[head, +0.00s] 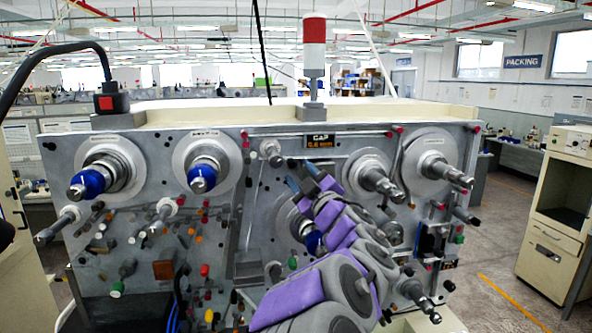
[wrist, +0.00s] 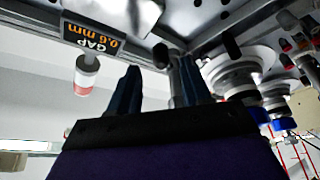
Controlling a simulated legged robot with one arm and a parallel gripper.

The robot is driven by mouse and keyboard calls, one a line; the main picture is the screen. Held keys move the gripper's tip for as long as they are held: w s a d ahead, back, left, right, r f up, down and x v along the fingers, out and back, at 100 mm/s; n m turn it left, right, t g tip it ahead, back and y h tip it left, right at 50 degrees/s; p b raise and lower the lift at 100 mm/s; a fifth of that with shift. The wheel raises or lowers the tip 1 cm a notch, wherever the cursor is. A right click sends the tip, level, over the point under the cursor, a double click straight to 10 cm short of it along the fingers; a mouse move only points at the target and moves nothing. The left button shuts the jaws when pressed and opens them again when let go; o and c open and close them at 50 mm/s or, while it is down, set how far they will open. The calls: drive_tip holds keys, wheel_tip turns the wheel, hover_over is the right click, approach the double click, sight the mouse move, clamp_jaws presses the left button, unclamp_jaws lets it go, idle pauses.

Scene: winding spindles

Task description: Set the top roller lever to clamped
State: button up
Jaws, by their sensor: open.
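My gripper (head: 301,176) is in front of the machine's upper middle, below the GAP 0.6 mm display (head: 320,141). In the wrist view its two dark blue fingers (wrist: 158,68) stand apart with nothing between them. A pale roller fitting (head: 270,150) is on the panel just up and left of the fingertips. In the wrist view a metal roller (wrist: 145,14) and a small dark knob (wrist: 160,54) show beyond the fingertips. The knob may be the top roller lever; I cannot tell for sure, nor its setting. My purple-and-grey arm hides part of the panel's lower middle.
Spindles with blue collars (head: 88,183) project at the left, and bare metal spindles (head: 440,170) at the right. Several coloured knobs and pegs crowd the panel. A red-and-white signal tower (head: 314,45) stands on top. Open floor lies right of the machine.

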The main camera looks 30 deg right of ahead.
drive_tip(key=v, duration=1.1)
drive_tip(key=shift+s+a+b, duration=0.3)
drive_tip(key=shift+s+a, duration=0.05)
drive_tip(key=shift+f, duration=0.15)
